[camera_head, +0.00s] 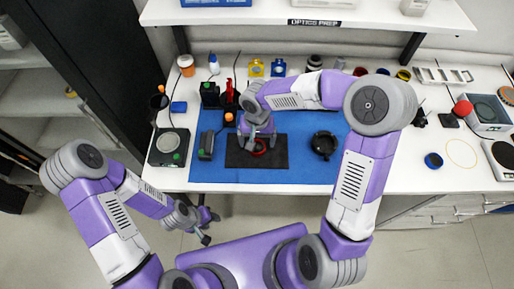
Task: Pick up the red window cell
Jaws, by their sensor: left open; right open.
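The red window cell looks like the small red ring (260,148) on a black mat (279,158), which lies on the blue bench cover (307,173). My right gripper (261,141) points down over the red ring with its fingers apart, one on each side in the picture. The gripper hides part of the ring, and I cannot tell whether the fingers touch it. My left gripper (209,227) is open and empty, low in front of the bench's front edge.
A black ring mount (324,145) stands right of the mat. A dark block (206,145) stands left of it, with a black plate device (169,147) further left. Bottles and small parts line the back under a shelf (310,14). The blue cover's front strip is clear.

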